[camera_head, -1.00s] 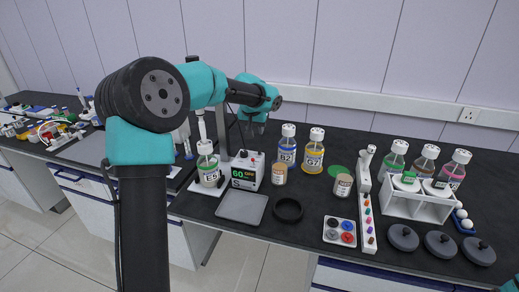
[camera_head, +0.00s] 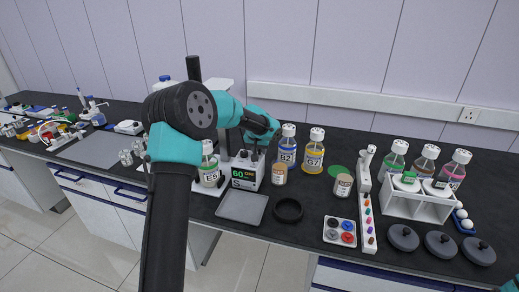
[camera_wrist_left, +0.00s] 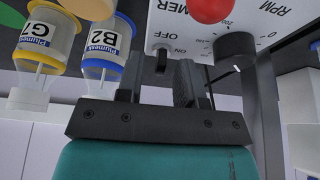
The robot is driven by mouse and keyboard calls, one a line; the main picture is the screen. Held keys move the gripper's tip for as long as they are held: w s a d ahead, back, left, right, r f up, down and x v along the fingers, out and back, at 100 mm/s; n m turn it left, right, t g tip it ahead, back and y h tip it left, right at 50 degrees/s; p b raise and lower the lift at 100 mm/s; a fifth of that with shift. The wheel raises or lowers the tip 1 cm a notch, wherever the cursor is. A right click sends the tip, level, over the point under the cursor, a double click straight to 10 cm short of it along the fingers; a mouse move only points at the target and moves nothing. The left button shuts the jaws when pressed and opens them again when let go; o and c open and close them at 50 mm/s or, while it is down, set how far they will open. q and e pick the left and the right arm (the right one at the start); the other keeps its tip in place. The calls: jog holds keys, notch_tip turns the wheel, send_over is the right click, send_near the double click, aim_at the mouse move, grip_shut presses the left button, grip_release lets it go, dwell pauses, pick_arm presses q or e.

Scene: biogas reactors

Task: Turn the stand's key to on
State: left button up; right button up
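The stand (camera_head: 246,172) is a white box with a green "60" display, on the dark bench with bottle E5 (camera_head: 208,173) beside it. In the left wrist view its panel (camera_wrist_left: 205,30) appears upside down. The small dark key (camera_wrist_left: 161,55) sits by the OFF and ON labels; I cannot tell which it points at. My left gripper (camera_head: 254,150) is over the stand's top. In the wrist view its fingers (camera_wrist_left: 160,75) are apart, one on each side of the key, with a gap showing. My right gripper is out of view.
A red knob (camera_wrist_left: 210,8) and a dark RPM knob (camera_wrist_left: 235,46) are close to the fingers. Bottles B2 (camera_head: 287,150) and G7 (camera_head: 314,157) stand to the right of the stand. A grey tray (camera_head: 242,208) and a black ring (camera_head: 288,210) lie in front.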

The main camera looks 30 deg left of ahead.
pick_arm(q)
grip_shut()
jog(key=shift+m, duration=0.3)
dwell(0.5)
jog(key=m+h, duration=0.1)
jog(key=m, duration=0.2)
jog(key=shift+a+m+h, duration=0.1)
jog(key=shift+m+h, duration=0.2)
jog(key=shift+h, duration=0.1)
jog(key=m+h, duration=0.1)
jog(key=m, duration=0.3)
jog(key=shift+h, duration=0.3)
jog(key=m, duration=0.2)
jog(key=m+g+h, duration=0.1)
jog(key=m, duration=0.2)
jog(key=shift+a+g, duration=0.1)
jog(key=shift+g, duration=0.2)
jog(key=m, duration=0.2)
jog(key=m+g+h, duration=0.1)
jog(key=m, duration=0.1)
jog(key=shift+w+m+g, duration=0.1)
jog(key=shift+m+g, duration=0.2)
jog(key=shift+m, duration=0.1)
